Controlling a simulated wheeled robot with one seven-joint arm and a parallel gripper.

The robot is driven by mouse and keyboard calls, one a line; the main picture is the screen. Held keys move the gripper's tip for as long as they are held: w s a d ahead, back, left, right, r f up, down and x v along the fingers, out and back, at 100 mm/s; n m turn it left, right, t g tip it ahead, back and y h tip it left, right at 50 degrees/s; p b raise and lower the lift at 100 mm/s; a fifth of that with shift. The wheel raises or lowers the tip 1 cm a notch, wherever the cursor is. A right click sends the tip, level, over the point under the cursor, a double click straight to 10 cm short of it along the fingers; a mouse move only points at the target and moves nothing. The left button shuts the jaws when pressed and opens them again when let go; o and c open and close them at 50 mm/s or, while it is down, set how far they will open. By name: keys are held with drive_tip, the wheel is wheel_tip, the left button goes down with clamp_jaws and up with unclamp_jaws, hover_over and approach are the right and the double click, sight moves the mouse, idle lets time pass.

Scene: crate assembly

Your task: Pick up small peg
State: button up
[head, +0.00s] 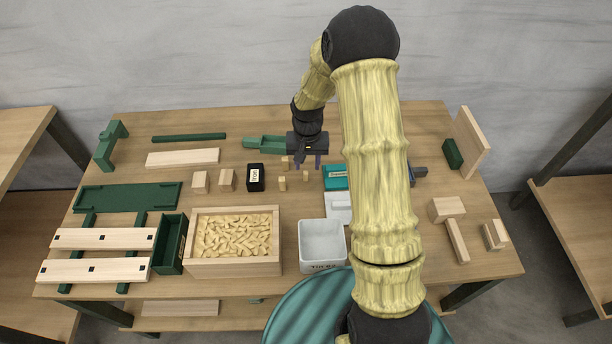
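Small wooden pegs stand on the table near the middle: one peg (282,184) in front and left of my gripper, another (306,176) just below it in the picture, and one (285,162) at its left. I cannot tell which of them is the small peg of the task. My gripper (308,162) points down over this group, with its two dark fingers apart and nothing visible between them. Its height above the table is hard to judge.
A black box (256,176) and two wooden blocks (213,181) stand to the left. A wooden crate (192,257) full of small pale pieces and a white bin (322,224) are in front. A teal box (335,171) is close right. My arm hides part of the table.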

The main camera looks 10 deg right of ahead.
sight(306, 172)
drive_tip(key=f, duration=0.5)
drive_tip(key=shift+a+f, duration=0.1)
drive_tip(key=shift+a, duration=0.15)
drive_tip(key=shift+w, duration=0.1)
drive_tip(key=shift+c, duration=0.4)
clamp_jaws()
